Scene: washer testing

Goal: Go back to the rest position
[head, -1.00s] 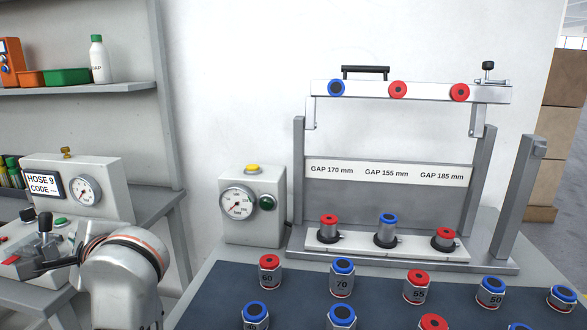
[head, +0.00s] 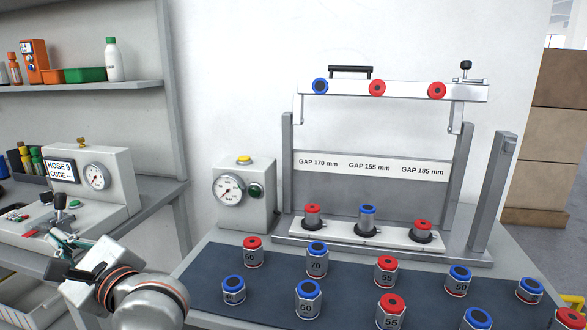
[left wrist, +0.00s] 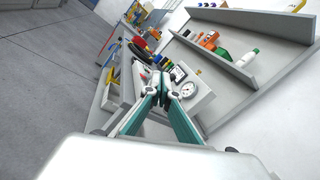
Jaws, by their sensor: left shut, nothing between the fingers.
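My left gripper (head: 66,238) is at the lower left of the head view, in front of the hose tester (head: 85,185) on the left bench. In the left wrist view its teal and white fingers (left wrist: 161,84) are closed together with nothing between them. They point toward the left bench and its tester, which appear tilted in that view. The gripper seems apart from the bench, though its exact height is hard to tell. My right gripper is in neither view.
A gauge box (head: 243,195) with a yellow button stands beside the gap test stand (head: 465,190). Several red and blue numbered cylinders stand on the dark mat (head: 200,262). A shelf (head: 60,88) holds bins and a bottle. Open floor (left wrist: 50,60) shows in the left wrist view.

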